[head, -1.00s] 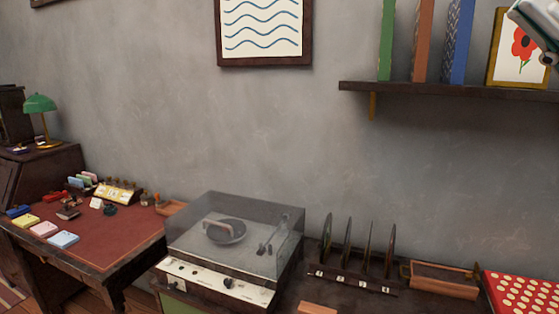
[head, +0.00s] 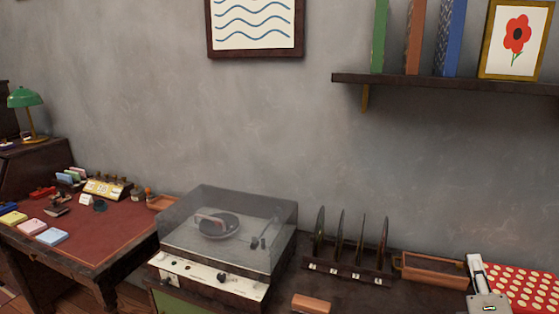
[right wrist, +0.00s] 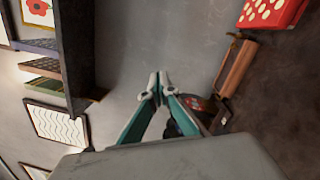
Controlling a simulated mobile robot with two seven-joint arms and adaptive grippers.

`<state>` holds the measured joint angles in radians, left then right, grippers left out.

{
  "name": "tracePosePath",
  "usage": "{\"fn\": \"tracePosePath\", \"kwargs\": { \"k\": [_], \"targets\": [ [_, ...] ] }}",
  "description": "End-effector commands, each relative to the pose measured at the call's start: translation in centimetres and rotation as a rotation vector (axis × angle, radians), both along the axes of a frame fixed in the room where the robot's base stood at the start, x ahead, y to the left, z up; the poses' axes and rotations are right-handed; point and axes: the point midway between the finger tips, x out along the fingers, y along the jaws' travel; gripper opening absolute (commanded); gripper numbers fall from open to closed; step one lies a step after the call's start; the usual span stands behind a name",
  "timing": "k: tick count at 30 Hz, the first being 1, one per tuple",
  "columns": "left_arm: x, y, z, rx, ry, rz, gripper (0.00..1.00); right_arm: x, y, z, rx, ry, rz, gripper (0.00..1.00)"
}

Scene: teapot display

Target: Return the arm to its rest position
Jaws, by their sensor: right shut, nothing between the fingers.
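My right gripper (head: 475,264) shows at the lower right of the head view, in front of the red box with pale dots. Its fingers point up in that picture and are shut with nothing between them. In the right wrist view the two teal and grey fingers (right wrist: 160,78) come together at their tips, against the grey wall. My left gripper is not in view.
A record player (head: 225,235) with its clear lid down stands at the middle. Beside it are a rack of records (head: 350,270), a wooden tray (head: 435,271) and the red dotted box (head: 520,285). A shelf (head: 450,84) hangs above. A desk (head: 110,245) is at the left.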

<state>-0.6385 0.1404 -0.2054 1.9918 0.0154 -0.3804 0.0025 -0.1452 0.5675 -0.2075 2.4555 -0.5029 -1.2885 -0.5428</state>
Motion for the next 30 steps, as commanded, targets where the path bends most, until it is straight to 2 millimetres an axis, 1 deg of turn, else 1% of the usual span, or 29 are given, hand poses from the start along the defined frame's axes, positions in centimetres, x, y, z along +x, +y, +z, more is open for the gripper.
{"fn": "tracePosePath", "kwargs": {
  "k": [1,2,3,5,6,9,12,15,20,21,24,30],
  "targets": [
    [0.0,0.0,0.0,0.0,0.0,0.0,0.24,-1.2,0.0,-3.7,0.123,0.056,-0.022,0.0],
    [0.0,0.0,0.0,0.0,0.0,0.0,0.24,-1.9,-0.1,-5.7,0.194,0.085,-0.036,0.0],
    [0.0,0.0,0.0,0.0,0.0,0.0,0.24,-3.0,0.1,-8.2,0.286,0.122,-0.057,0.0],
    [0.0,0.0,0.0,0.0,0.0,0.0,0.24,-4.8,0.4,-11.8,0.419,0.173,-0.095,0.0],
    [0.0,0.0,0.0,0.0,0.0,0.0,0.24,-6.0,0.7,-14.0,0.499,0.206,-0.123,0.0],
    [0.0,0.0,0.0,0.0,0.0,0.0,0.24,-9.0,1.5,-18.4,0.666,0.27,-0.193,0.0],
    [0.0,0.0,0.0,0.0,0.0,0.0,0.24,-11.6,2.5,-21.7,0.797,0.319,-0.257,0.0],
    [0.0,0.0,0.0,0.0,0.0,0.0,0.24,-14.2,3.4,-24.3,0.907,0.359,-0.322,0.0],
    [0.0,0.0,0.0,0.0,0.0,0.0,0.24,-18.1,5.0,-27.7,1.06,0.415,-0.426,0.0],
    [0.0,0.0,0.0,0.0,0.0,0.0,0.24,-19.1,5.5,-28.4,1.094,0.429,-0.453,0.0],
    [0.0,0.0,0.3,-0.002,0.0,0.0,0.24,-17.8,7.0,-29.7,1.149,0.421,-0.396,0.0],
    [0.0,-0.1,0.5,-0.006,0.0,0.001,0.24,-16.5,10.7,-32.5,1.284,0.415,-0.299,0.0]
  ]
}}
